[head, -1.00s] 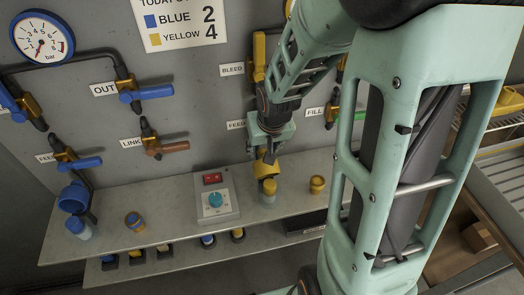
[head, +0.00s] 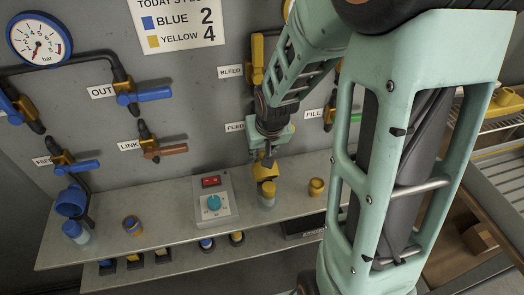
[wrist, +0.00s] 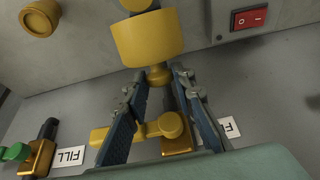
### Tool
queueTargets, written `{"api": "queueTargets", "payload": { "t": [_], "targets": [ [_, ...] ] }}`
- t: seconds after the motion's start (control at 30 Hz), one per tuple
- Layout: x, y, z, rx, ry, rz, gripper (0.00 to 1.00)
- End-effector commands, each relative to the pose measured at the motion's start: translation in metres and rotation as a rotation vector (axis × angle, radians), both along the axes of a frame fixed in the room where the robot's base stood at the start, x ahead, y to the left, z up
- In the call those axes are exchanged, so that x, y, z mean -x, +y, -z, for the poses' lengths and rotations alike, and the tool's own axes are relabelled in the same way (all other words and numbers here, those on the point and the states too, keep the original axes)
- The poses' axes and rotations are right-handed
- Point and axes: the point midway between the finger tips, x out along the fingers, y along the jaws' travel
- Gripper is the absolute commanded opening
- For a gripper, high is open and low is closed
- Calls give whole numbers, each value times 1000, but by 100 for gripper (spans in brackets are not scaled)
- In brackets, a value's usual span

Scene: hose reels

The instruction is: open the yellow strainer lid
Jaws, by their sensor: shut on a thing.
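The yellow strainer lid (wrist: 147,40) is a broad yellow cylinder with a small knob, in the upper middle of the wrist view. In the head view the yellow strainer (head: 264,171) is small and partly covered by my gripper. My gripper (wrist: 162,75) is shut on the knob, one fingertip on each side. In the head view my gripper (head: 266,160) reaches down to the strainer from above. A yellow-topped clear container (head: 267,196) stands on the shelf directly below. How far the lid stands open is not clear.
A small yellow cup (head: 316,187) stands to the right. A blue strainer (head: 71,201) is at far left. Yellow valve handles lie close behind my fingers. The shelf front (head: 180,225) has free room.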

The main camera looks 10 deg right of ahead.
Motion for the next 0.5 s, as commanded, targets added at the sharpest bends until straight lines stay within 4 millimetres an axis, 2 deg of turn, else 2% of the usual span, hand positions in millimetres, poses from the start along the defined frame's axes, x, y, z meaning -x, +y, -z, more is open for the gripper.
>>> {"api": "queueTargets", "payload": {
  "t": [0.5],
  "targets": [
    [-12, 0, 4, 0, 132, -1, 0]
  ]
}}
